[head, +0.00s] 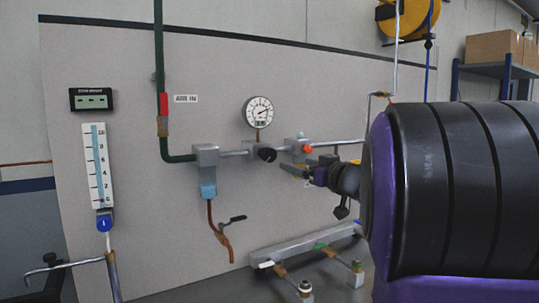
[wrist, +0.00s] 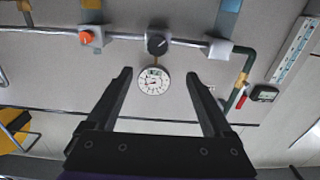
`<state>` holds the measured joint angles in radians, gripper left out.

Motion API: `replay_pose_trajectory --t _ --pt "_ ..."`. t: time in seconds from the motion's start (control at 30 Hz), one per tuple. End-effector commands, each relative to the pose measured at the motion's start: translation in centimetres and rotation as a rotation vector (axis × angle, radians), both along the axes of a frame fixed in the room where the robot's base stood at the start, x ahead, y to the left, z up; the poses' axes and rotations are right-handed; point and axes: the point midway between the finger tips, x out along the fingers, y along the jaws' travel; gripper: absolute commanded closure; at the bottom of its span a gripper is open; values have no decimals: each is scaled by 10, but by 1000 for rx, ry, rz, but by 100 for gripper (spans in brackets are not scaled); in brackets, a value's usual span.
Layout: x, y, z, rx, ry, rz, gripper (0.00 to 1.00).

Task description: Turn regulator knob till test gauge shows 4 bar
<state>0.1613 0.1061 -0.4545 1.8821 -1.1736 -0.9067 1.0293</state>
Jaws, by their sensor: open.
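The round white test gauge (head: 259,112) stands on a short stem above the pipe run on the grey panel. Its needle is too small to read for certain. The black regulator knob (head: 267,155) sits just below it. In the wrist view, which is upside down, the gauge (wrist: 153,80) and the knob (wrist: 157,43) lie near the middle. My gripper (head: 288,169) reaches in from the right, its fingers a little right of the knob in the head view. In the wrist view my gripper (wrist: 159,74) is open and empty, with its fingertips apart from the knob.
An orange knob (head: 307,148) sits on the pipe right of the regulator. A green pipe (head: 160,80) and a lever valve (head: 232,219) are to the left. A flow tube (head: 98,165) stands farther left. A grey manifold (head: 310,243) lies below.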

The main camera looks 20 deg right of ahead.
Motion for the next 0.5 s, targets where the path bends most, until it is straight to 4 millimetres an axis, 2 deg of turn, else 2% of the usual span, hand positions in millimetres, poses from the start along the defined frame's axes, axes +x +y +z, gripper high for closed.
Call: replay_pose_trajectory --t 0.17,0.27,0.5 --pt "8 -2 -5 17 7 -7 15" --pt "25 1 -5 15 7 -5 15" --pt "77 12 -4 12 6 -5 15"
